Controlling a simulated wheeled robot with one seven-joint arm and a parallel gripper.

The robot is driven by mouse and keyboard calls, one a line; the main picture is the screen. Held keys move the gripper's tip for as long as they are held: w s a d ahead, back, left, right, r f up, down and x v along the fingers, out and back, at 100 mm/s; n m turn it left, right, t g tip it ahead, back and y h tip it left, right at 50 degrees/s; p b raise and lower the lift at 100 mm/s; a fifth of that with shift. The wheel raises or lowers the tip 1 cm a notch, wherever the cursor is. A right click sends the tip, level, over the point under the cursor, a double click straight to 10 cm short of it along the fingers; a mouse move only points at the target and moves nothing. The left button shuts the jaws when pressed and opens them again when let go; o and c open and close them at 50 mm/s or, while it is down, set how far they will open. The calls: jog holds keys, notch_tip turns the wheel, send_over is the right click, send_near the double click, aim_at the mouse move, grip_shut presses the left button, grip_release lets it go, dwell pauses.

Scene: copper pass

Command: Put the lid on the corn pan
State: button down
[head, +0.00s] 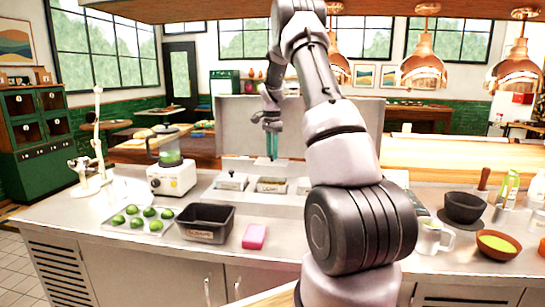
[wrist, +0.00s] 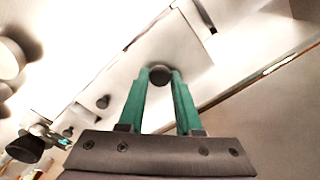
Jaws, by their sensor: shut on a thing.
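My gripper (head: 272,150) is above the row of metal pans at the back of the counter, with its green fingers pointing down. In the wrist view my gripper (wrist: 160,78) is shut on a dark round knob (wrist: 160,74), which sits on a pale metal lid (wrist: 182,50). In the head view the lid is hard to make out against the pale metal. A labelled pan (head: 272,187) stands below the gripper, and another labelled pan (head: 231,181) is to its left. I cannot read the labels surely, so I cannot tell which is the corn pan. My arm hides the pans further right.
A black bin (head: 206,222), a pink sponge (head: 255,237) and a tray of limes (head: 138,220) are at the front. A blender (head: 172,172) stands left. A mug (head: 431,237) and a bowl of green food (head: 498,245) are right. Copper lamps (head: 422,70) hang above.

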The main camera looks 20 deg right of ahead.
aim_at(272, 162)
jog(key=shift+f, duration=3.45)
jog(key=shift+f, duration=0.25)
jog(key=shift+c, duration=0.2)
grip_release()
jog(key=shift+r, duration=0.1)
jog(key=shift+r, duration=3.4)
grip_shut()
